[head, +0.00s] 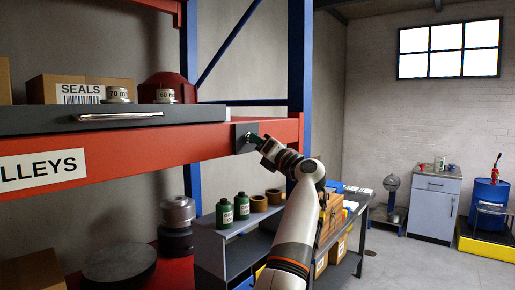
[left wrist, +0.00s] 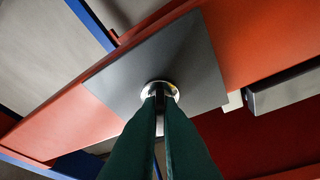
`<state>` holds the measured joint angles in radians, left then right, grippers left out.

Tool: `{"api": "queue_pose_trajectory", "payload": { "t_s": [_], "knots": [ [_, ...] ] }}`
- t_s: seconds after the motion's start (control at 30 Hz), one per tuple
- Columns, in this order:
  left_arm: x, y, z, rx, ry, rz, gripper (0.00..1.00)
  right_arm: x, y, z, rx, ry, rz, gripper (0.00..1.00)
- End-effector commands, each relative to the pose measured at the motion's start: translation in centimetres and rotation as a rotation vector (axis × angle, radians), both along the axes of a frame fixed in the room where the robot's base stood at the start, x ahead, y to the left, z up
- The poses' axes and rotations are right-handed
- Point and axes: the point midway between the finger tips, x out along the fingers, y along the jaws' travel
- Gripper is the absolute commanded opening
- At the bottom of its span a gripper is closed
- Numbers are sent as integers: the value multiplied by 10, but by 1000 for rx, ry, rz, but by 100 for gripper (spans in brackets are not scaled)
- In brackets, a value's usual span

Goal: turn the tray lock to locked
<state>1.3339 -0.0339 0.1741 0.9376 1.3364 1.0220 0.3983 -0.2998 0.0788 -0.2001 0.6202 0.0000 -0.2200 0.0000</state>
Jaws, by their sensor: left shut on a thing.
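The tray lock is a dark grey plate (head: 240,137) on the red shelf beam, right of the tray. In the left wrist view the plate (left wrist: 190,55) fills the middle, with a small round metal knob (left wrist: 160,88) on it. My left gripper (head: 254,139) is at the plate, its green fingers (left wrist: 160,105) shut on the knob. The fingertips cover part of the knob, so I cannot read which way the lock is turned. The dark tray (head: 50,122) with a metal handle (head: 120,116) lies on the beam. My right gripper is not in view.
A SEALS box (head: 65,89) and a red pulley-like part (head: 168,85) stand on the tray. A blue upright (head: 299,60) rises just right of the lock. Below are green bottles (head: 241,206) on a grey rack. The floor at the right is partly clear.

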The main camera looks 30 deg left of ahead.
Motion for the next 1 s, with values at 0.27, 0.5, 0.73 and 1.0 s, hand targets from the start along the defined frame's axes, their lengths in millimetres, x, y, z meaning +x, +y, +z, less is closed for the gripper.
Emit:
{"api": "queue_pose_trajectory", "payload": {
  "t_s": [0.27, 0.5, 0.73, 1.0],
  "knots": [
    [3, 0, -3, -24, -240, 2, 0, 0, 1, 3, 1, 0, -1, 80],
    [4, 0, -2, -38, -405, 2, 0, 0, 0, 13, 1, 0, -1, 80],
    [4, 0, -3, -47, -501, 1, 0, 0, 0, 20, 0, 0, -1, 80],
    [4, 0, -5, -50, -539, 1, 0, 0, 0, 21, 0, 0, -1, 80]
  ]
}}
